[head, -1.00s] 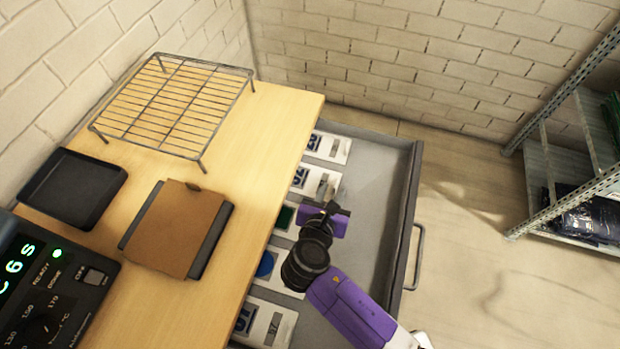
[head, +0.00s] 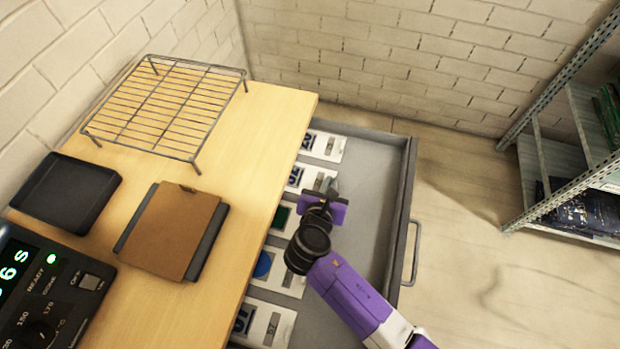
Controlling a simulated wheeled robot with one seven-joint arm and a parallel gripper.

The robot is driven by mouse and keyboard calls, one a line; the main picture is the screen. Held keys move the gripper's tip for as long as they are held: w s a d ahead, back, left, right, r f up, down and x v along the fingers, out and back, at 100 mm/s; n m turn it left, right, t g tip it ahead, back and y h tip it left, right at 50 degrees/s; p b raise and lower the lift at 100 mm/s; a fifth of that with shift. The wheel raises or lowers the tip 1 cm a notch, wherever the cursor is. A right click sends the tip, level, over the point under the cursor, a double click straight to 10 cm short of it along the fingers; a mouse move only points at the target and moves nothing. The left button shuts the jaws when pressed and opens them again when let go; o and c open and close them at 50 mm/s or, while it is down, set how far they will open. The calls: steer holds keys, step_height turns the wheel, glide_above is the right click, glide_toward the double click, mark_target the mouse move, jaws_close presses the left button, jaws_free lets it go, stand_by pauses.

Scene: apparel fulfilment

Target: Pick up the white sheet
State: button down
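Several white sheets lie in a row in the open grey drawer (head: 372,150), partly under the table edge. The far one (head: 335,150) and the one before it (head: 296,184) carry dark blue prints. Another bears a green patch (head: 281,217), another a blue disc (head: 263,265), and the nearest (head: 262,325) a dark blue print. Which one the task means cannot be told. My gripper (head: 328,188) is over the drawer, beside the second and green-marked sheets, and covers part of them. Its fingers are too small and dark to tell open from shut. No sheet is seen lifted.
The wooden table (head: 262,130) holds a wire rack (head: 165,105), a black tray (head: 68,190), a brown board (head: 172,230) on a dark base and a control box (head: 45,285). A metal shelf (head: 550,160) stands at right. The drawer's right side is bare.

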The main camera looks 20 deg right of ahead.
steer(key=shift+r, duration=0.1)
steer(key=shift+r, duration=0.25)
steer(key=s+d, duration=0.1)
steer(key=d, duration=0.1)
steer(key=s+d, duration=0.3)
steer(key=d, duration=0.1)
steer(key=shift+s+d+r, duration=0.2)
steer(key=shift+s+d, duration=0.05)
steer(key=shift+s, duration=0.15)
step_height(320, 180, up, 14)
steer(key=p, duration=0.2)
steer(key=shift+f, duration=0.1)
stand_by(0.7)
